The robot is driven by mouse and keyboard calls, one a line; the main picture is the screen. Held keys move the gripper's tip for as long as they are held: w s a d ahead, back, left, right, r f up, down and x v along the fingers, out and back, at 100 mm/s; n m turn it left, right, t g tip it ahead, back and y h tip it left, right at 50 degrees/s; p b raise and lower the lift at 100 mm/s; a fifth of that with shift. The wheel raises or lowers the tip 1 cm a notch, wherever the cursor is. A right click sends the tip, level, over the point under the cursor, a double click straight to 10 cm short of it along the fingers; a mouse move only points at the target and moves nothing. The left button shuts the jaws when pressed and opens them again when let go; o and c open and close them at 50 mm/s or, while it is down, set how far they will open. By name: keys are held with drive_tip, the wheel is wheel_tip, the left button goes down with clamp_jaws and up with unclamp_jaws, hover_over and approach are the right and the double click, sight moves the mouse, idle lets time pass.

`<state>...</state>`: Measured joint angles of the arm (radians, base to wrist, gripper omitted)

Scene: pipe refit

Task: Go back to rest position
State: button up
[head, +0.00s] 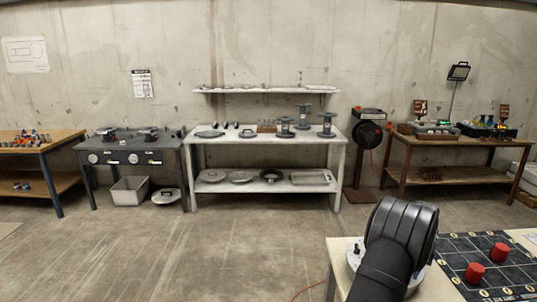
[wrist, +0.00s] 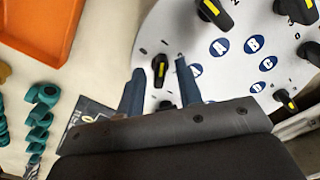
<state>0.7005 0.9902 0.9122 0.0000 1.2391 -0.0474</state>
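My gripper (wrist: 170,66) shows in the wrist view with its two blue-grey fingers apart. Pale panel surface is visible between the fingertips, and nothing is held there. The fingers are over the left part of a round white panel (wrist: 205,88) with blue lettered discs. A small black part (wrist: 165,105) shows between the fingers, lower down on or near the panel. In the head view my arm rises at the lower right, and the gripper itself is hidden or out of the picture.
Black handles with yellow marks (wrist: 215,13) stand on the panel. An orange tray (wrist: 68,28) and several teal fittings (wrist: 42,95) lie to the left. In the head view, a dark mat (head: 505,262) carries red cylinders (head: 475,272).

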drive_tip(key=n, duration=0.7)
drive_tip(key=shift+r, duration=1.35)
